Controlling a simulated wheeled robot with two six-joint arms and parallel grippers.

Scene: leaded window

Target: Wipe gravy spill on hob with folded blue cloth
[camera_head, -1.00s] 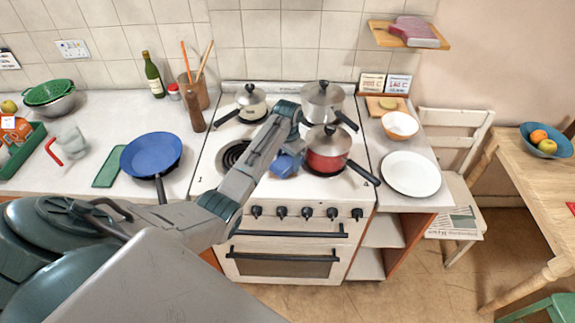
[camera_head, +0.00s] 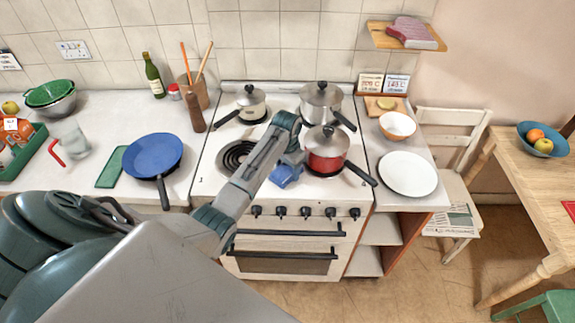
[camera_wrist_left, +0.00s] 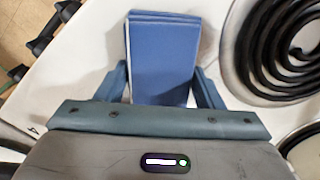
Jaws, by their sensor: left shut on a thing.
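The folded blue cloth (camera_head: 285,177) is at the middle front of the white hob (camera_head: 207,178), left of the red saucepan. My left gripper (camera_head: 293,160) reaches down over the hob and is shut on the cloth. In the left wrist view the cloth (camera_wrist_left: 165,50) stands out between the two fingers of the gripper (camera_wrist_left: 160,88), over the white surface. I cannot tell whether the cloth touches the hob. No gravy spill shows in either view; the arm and cloth hide part of the hob. My right gripper is not in view.
The red saucepan (camera_head: 325,160) stands close right of the cloth, its handle pointing front right. A bare coil ring (camera_head: 236,155) lies to the left. A steel pot (camera_head: 320,100) and small pan (camera_head: 250,102) stand behind. A blue frying pan (camera_head: 152,155) sits on the left worktop.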

